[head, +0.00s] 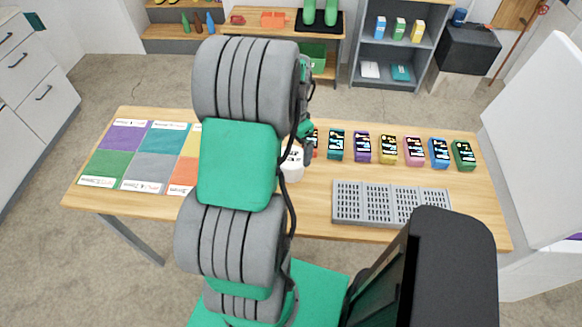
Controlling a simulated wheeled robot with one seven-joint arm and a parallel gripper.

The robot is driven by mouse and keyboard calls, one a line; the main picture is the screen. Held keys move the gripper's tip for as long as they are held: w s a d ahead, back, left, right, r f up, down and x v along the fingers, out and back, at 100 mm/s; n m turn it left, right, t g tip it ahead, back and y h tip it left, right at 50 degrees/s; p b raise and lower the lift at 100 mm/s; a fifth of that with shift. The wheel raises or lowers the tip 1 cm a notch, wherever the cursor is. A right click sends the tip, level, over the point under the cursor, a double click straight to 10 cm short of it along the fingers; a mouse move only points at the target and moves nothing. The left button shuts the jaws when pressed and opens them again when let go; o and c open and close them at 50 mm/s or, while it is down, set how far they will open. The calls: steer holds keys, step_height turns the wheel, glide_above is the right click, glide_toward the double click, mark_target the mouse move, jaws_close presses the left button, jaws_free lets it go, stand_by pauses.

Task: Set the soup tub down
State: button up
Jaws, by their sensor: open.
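A white tub (293,169) with dark marks on its side, which looks like the soup tub, is upright on or just over the wooden table (310,217). My arm hides its left part, and I cannot tell whether its base touches the table. My gripper (303,150) is open, close at the top and right side of the tub. My arm covers much of the gripper, so its fingertips and any contact with the tub are unclear.
Several coloured boxes with dark displays (388,150) line the table's back right. A grey slotted tray (390,203) lies in front of them. A mat of coloured patches (147,158) covers the left. Shelves (395,55) stand behind.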

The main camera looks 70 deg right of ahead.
mark_target(292, 157)
step_height(292, 157, down, 6)
steer(key=shift+w+a+f+p, duration=0.1)
steer(key=shift+w+p, duration=0.05)
steer(key=shift+p, duration=0.75)
steer(key=shift+c, duration=0.6)
steer(key=c, duration=1.7)
